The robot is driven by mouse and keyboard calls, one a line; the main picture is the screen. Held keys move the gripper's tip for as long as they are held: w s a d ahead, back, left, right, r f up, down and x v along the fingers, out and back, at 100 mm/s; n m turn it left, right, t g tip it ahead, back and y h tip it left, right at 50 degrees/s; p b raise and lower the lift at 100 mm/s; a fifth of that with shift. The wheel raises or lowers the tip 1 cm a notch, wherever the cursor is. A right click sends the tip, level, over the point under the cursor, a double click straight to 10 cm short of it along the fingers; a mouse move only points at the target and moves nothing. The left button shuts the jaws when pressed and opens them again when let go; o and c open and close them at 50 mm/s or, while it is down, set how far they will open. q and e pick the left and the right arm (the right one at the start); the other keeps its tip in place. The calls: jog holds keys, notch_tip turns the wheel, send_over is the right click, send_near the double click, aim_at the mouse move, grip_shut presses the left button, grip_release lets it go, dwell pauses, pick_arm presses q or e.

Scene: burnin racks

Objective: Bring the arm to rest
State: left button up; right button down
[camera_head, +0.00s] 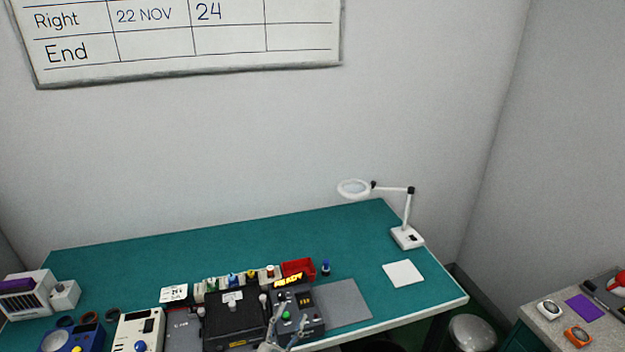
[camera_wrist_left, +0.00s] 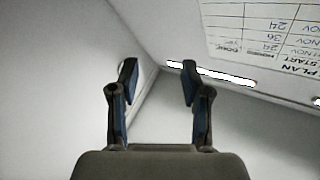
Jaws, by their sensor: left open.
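My left gripper (camera_head: 288,328) shows at the bottom edge of the head view, in front of the black devices on the bench; only its fingers show there. In the left wrist view (camera_wrist_left: 159,75) its two dark fingers stand wide apart, with nothing between them. My right gripper is in neither view.
A green bench (camera_head: 220,240) holds a black device (camera_head: 235,320), a red bin (camera_head: 298,268), a white pad (camera_head: 403,273) and a magnifier lamp (camera_head: 407,236). The back of the bench is clear. A side table (camera_head: 540,318) stands at right. A wall board (camera_head: 180,35) hangs above.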

pick_arm(q)
jog(key=s+a+f+n+g+y, duration=0.35)
jog(key=a+f, duration=0.25)
jog(key=f, duration=0.3)
jog(key=s+a+f+n+g+y, duration=0.35)
jog(key=a+f+y, duration=0.2)
jog(key=f, duration=0.35)
jog(key=s+a+f+g, duration=0.1)
jog(key=s+f+g, duration=0.25)
jog(key=s, duration=0.35)
jog(key=s+a+f+n+g, duration=0.1)
jog(key=s+a+f+g, duration=0.2)
jog(key=s, duration=0.5)
jog(key=s+f+g, duration=0.3)
jog(key=s+f, duration=0.2)
jog(key=s, duration=0.2)
jog(key=s+f+g, duration=0.2)
jog(key=s+f, duration=0.1)
jog(key=f, duration=2.5)
jog(key=s+a+f, duration=0.1)
jog(key=s+f, duration=0.6)
jog(key=s, duration=0.1)
jog(key=s+a+f, duration=0.2)
jog(key=s+f, duration=0.5)
jog(key=s, duration=0.2)
jog(key=shift+a, duration=0.25)
jog(key=shift+g, duration=0.25)
